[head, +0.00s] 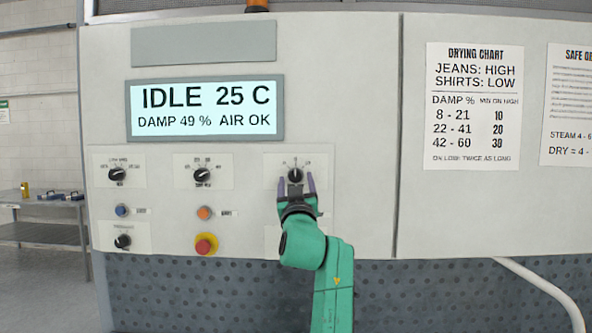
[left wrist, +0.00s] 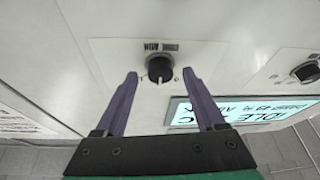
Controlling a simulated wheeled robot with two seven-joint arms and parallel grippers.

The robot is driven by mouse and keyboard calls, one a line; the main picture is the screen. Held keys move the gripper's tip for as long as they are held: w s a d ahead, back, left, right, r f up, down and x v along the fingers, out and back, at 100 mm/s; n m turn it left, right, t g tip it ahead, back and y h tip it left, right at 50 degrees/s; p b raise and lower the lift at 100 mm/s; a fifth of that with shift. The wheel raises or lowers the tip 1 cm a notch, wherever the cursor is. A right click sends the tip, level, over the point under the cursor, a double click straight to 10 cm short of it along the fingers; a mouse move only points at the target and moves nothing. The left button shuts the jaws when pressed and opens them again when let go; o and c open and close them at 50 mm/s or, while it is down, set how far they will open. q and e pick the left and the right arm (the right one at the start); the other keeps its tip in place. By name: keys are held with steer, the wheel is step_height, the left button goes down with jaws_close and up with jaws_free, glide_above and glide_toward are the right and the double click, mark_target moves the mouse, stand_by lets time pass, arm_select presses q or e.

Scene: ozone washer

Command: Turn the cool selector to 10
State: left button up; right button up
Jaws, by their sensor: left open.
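The cool selector appears to be the black round knob (head: 295,174) on the white plate at the upper right of the controls. In the left wrist view this knob (left wrist: 160,68) has a pale pointer mark towards my gripper, which matches up in the head view. Its scale is too small to read. My left gripper (head: 297,182) is open, with its purple fingers on either side of the knob. In the left wrist view the gripper (left wrist: 160,74) shows a gap between each fingertip and the knob. My right gripper is out of view.
Two more black dials, at left (head: 117,174) and middle (head: 202,175), share the row. The display (head: 206,109) reads IDLE 25 C.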

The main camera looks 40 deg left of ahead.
arm_select(q)
steer(key=shift+w+a+r, duration=0.15)
steer(key=shift+w+a, duration=0.2)
steer(key=shift+a, duration=0.1)
steer(key=shift+d, duration=0.1)
jaws_close()
steer(key=m+t+h+p, duration=0.1)
steer(key=m, duration=0.1)
steer(key=m+h+p, duration=0.1)
steer(key=m+p, duration=0.1)
steer(key=m, duration=0.1)
steer(key=m+t+h+p, duration=0.1)
steer(key=m, duration=0.2)
steer(key=shift+s+r+t, duration=0.15)
steer(key=shift+r+t, duration=0.05)
steer(key=shift+t, duration=0.1)
steer(key=shift+a+f+m+t+h+p, duration=0.15)
steer(key=shift+m+h+p, duration=0.45)
steer(key=shift+m, duration=0.35)
steer(key=shift+a+m+t+h+p, duration=0.15)
steer(key=shift+m+h+p, duration=0.45)
steer(key=shift+m, duration=0.35)
steer(key=shift+d, duration=0.1)
